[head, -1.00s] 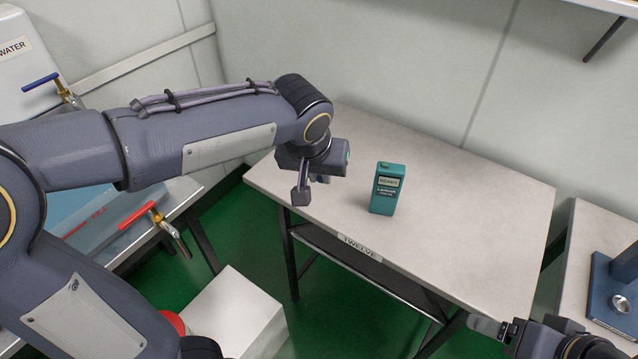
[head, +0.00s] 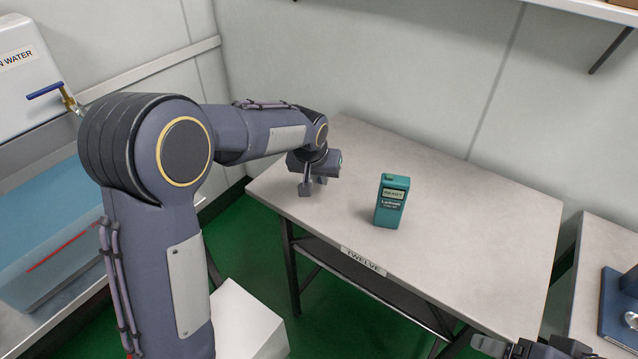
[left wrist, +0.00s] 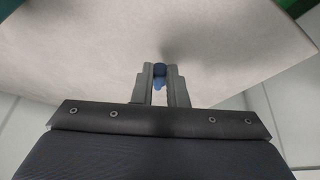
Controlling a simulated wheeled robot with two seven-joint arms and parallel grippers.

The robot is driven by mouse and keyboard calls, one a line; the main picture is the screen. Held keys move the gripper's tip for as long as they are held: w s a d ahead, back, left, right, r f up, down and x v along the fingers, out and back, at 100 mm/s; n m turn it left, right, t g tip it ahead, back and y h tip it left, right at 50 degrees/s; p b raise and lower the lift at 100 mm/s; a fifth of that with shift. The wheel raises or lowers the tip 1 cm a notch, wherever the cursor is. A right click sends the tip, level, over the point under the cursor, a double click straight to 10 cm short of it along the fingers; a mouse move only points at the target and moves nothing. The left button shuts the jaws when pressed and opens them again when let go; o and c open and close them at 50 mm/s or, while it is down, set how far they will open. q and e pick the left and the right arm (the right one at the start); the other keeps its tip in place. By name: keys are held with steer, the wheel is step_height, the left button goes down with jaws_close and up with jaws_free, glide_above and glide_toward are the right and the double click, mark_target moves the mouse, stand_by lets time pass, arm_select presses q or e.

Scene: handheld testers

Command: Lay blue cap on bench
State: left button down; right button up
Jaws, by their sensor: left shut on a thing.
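My left gripper (head: 312,186) hangs low over the left part of the bench (head: 470,220). In the left wrist view the gripper (left wrist: 160,88) is shut on the blue cap (left wrist: 159,71), which shows as a small dark blue knob with a lighter blue part between the fingertips. The pale bench top lies behind it; I cannot tell whether the cap touches it. The cap is hidden in the head view. A teal handheld tester (head: 392,202) stands upright on the bench, right of my left gripper and apart from it. My right gripper (head: 488,346) is partly in view at the lower right.
The bench carries a "TWELVE" label (head: 362,261) on its front edge. The bench top right of the tester is clear. A side table (head: 592,255) with a blue device (head: 618,310) stands at right. A white box (head: 245,320) is on the green floor. A wall lies behind.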

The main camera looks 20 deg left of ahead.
arm_select(q)
steer(key=shift+f, duration=1)
steer(key=shift+f, duration=0.1)
steer(key=c, duration=1.9)
jaws_free()
steer(key=shift+f, duration=0.1)
steer(key=o, duration=0.5)
steer(key=shift+c, duration=0.2)
steer(key=shift+r, duration=0.35)
steer(key=p+v, duration=0.2)
steer(key=v, duration=1)
steer(key=s+a+n+h, duration=0.1)
steer(key=s+a+h, duration=0.3)
steer(key=s, duration=1)
steer(key=s+f+t, duration=0.1)
steer(key=s+f, duration=0.2)
steer(key=s, duration=1.1)
steer(key=shift+s+d+y, duration=0.2)
steer(key=shift+d+y, duration=0.1)
steer(key=shift+d, duration=0.1)
